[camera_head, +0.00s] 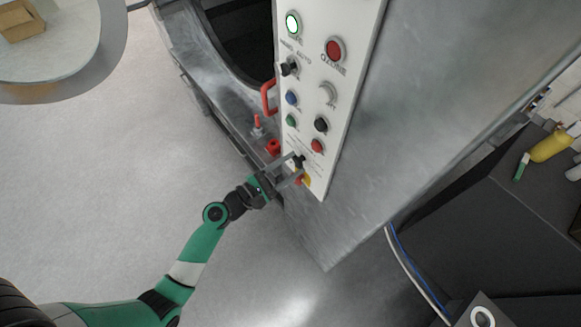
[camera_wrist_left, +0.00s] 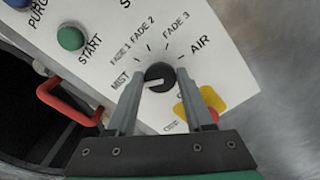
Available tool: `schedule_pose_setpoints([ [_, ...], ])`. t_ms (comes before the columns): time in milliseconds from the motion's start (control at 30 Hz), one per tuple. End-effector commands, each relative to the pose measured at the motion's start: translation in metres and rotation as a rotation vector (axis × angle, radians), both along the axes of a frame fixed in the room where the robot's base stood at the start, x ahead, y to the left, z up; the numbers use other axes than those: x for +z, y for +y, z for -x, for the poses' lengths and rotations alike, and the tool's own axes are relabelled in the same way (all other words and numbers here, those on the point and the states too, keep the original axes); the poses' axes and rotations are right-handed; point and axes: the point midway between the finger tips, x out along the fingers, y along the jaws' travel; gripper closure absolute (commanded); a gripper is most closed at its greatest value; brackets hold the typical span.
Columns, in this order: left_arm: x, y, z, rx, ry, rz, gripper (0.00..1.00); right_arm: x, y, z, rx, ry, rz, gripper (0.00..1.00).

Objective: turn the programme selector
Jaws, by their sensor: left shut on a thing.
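The programme selector (camera_wrist_left: 160,75) is a round black knob on a white control panel (camera_head: 330,95). In the wrist view, labels MIST, FADE 1, FADE 2, FADE 3 and AIR ring it. A white mark on the knob points left, roughly towards MIST. My left gripper (camera_wrist_left: 157,84) has one finger on each side of the knob and is shut on it. In the head view my left gripper (camera_head: 292,169) reaches the panel's lower end, where the small knob is partly hidden by the fingers. My right gripper is not in view.
A yellow-backed red button (camera_wrist_left: 210,101) sits close beside the right finger. A green START button (camera_wrist_left: 70,38) and a red handle (camera_wrist_left: 68,103) lie to the left. A metal cabinet side (camera_head: 440,90) borders the panel; open floor (camera_head: 110,190) lies left.

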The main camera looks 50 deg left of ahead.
Motion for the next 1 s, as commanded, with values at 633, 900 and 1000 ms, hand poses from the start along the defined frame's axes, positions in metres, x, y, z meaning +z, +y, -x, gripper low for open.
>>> schedule_pose_setpoints([
  [633,-0.005,-0.002,0.0,0.0,-0.049,-0.611,1.0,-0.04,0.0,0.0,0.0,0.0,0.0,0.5],
  [900,-0.006,-0.002,0.0,0.0,-0.068,-0.866,1.0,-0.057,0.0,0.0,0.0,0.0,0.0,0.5],
  [1000,-0.006,-0.002,0.0,0.001,-0.076,-0.961,1.0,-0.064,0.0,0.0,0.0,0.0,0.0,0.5],
])
